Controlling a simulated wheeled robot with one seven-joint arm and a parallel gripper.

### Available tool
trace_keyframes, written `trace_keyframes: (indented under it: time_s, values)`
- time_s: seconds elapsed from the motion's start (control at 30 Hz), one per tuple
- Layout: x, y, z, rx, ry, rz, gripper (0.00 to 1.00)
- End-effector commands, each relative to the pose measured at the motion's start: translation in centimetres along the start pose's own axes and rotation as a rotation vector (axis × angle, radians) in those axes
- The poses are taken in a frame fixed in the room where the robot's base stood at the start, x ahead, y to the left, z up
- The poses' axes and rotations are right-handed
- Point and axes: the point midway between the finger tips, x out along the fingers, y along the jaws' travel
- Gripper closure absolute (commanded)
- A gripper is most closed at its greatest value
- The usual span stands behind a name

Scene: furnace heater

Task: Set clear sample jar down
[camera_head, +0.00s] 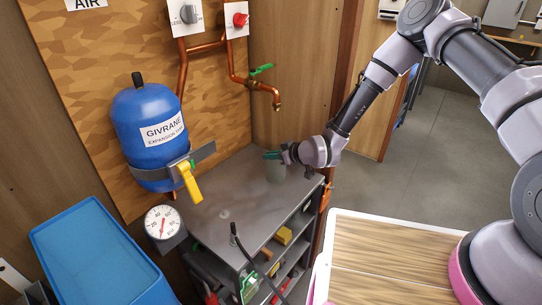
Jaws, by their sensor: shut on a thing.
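The clear sample jar (276,173) is a small, see-through greenish vessel near the back right of the grey metal bench top (225,195). My gripper (272,155) reaches in from the right and is shut on the jar near its top. The jar looks upright. Its base is at or just above the bench top; I cannot tell whether it touches. The fingers are small here and partly hide the jar's upper part.
A copper tap (276,98) with a green lever hangs above the jar. A blue expansion tank (150,130) with a yellow-handled valve (190,182) is at left. A pressure gauge (162,222) and blue bin (100,255) stand in front. The bench's middle is mostly clear.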

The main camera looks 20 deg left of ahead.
Motion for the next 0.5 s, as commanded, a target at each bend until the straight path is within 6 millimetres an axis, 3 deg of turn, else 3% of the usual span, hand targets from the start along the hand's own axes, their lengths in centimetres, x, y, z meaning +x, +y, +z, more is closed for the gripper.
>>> trace_keyframes:
  time_s: [0.13, 0.2, 0.23, 0.5]
  values:
    - [0.16, -0.03, 0.26, 0.0, 0.0, 0.0, 1.0]
    - [0.14, -0.02, 0.26, 0.001, -0.001, 0.0, 0.64]
    - [0.14, -0.02, 0.26, 0.001, -0.001, 0.0, 0.57]
    - [0.12, -0.02, 0.23, 0.001, -0.001, 0.0, 0.57]
